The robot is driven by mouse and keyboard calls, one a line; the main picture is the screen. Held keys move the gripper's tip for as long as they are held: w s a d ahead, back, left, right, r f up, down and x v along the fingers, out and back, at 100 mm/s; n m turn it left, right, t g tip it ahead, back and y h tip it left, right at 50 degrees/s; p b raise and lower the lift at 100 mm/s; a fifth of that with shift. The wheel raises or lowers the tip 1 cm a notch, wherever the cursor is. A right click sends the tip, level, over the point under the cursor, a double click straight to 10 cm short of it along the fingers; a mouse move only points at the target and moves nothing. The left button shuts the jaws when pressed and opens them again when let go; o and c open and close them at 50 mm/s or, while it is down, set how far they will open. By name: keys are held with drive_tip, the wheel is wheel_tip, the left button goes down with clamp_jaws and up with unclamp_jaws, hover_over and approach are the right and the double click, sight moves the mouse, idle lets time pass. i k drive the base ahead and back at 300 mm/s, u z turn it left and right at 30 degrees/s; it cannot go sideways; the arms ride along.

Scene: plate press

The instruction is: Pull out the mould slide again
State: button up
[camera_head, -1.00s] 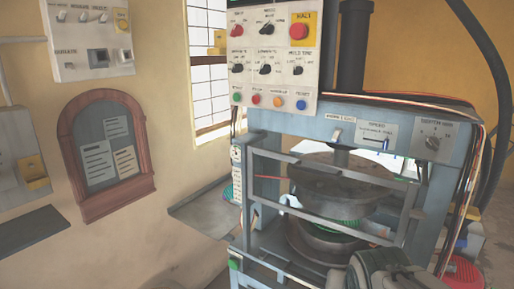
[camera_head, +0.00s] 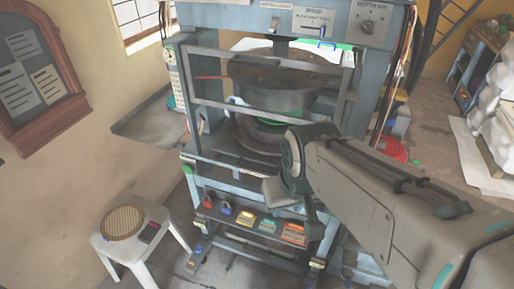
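The press (camera_head: 185,120) stands in the middle of the view, with a grey barred guard frame (camera_head: 262,108) across its opening. Behind the bars are a dark round upper plate (camera_head: 275,75) and a round lower mould (camera_head: 248,130) with something green (camera_head: 268,119) between them. I cannot clearly make out the mould slide or its handle; my arm covers the right part of the opening. My arm reaches in from the lower right, and its end (camera_head: 283,190) is in front of the press below the guard. The fingers are not clear, nor is any contact.
A white stool (camera_head: 150,245) with a round woven disc (camera_head: 122,221) and a small dark device (camera_head: 149,232) stands at lower left. A shelf under the press holds padlocks and coloured blocks (camera_head: 268,226). A grey side tray (camera_head: 150,118) juts out left. White sacks (camera_head: 490,115) are at right.

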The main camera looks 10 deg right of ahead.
sight(249, 138)
drive_tip(key=k, duration=1)
drive_tip(key=z, duration=0.85)
drive_tip(key=i, duration=1.05)
drive_tip(key=u, duration=1.2)
